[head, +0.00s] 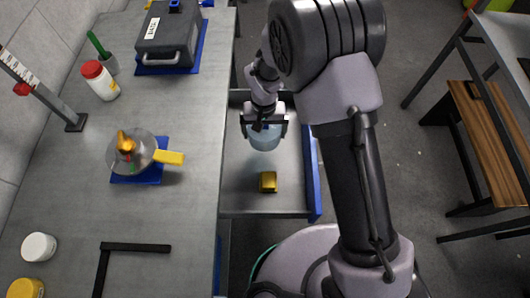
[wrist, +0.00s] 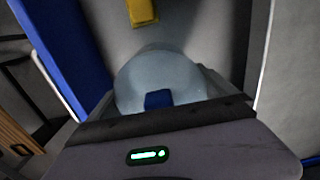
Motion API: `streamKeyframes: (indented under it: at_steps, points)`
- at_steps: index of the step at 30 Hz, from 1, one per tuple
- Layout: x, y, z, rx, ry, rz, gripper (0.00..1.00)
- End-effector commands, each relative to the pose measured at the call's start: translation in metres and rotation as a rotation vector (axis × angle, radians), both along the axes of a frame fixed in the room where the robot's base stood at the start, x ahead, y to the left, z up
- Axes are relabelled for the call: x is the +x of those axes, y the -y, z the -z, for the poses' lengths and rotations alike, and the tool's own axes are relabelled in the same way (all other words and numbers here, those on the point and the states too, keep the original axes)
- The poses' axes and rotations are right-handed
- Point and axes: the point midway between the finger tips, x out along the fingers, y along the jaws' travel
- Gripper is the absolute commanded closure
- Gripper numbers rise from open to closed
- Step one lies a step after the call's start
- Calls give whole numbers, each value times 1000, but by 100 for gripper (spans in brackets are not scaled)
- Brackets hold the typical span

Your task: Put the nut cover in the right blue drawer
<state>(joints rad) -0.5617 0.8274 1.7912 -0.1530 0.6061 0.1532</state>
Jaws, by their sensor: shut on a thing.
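My gripper (head: 264,119) is over the open blue drawer (head: 315,190), which is pulled out from under the bench. My gripper is shut on a translucent pale-blue round cover (head: 264,138), which I take to be the nut cover. In the wrist view the cover (wrist: 155,72) shows as a dome with a dark blue patch, partly hidden behind my gripper. I cannot tell whether the cover touches the drawer floor. A small yellow block (head: 268,182) lies on the drawer floor in front of the cover; it also shows in the wrist view (wrist: 142,12).
The grey bench (head: 190,200) runs along the left. On it are a hub with a yellow handle (head: 168,157) on a blue mat, a grey case (head: 170,35), a red-capped bottle (head: 100,80) and a black angle (head: 130,248). A wooden bench (head: 490,135) stands at right.

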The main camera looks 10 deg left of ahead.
Motion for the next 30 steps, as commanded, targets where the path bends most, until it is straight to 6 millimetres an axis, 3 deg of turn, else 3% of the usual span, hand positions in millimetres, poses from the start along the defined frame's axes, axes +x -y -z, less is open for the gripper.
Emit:
streamKeyframes:
  at_steps: [4, 12, 17, 27, 28, 30]
  points:
    - [-8, -13, 19, 0, -1, 17, 47]
    - [-9, -13, 83, 0, -1, 18, 47]
    - [-8, -13, 111, 0, -1, 18, 47]
    - [-8, -13, 115, 1, 1, 17, 47]
    - [-8, -13, 115, 1, 1, 17, 3]
    - [-8, -13, 114, 1, 1, 17, 0]
